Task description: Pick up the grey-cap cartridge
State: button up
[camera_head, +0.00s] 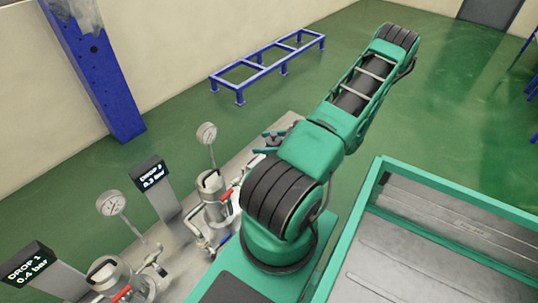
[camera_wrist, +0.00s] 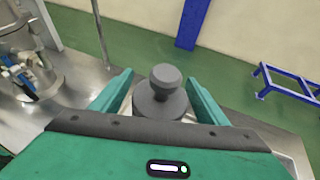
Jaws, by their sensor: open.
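In the wrist view, the grey-cap cartridge (camera_wrist: 161,103) shows as a dark grey round top with a knob, standing on the metal bench. My gripper (camera_wrist: 158,78) is open, with one green finger on each side of the cap. Gaps show between the fingers and the cap, so nothing is gripped. The lower part of the cartridge is hidden behind the cap and my gripper's body.
The metal bench (camera_wrist: 78,78) carries a vessel (camera_wrist: 25,55) with a blue-handled valve at left. In the head view, pressure gauges (camera_head: 111,203) and display posts (camera_head: 157,190) rise beside the vessels. A blue frame (camera_head: 268,66) and a blue pillar (camera_head: 95,70) stand beyond, with open green floor.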

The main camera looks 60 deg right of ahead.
jog(key=c, duration=1.4)
jog(key=shift+r, duration=0.15)
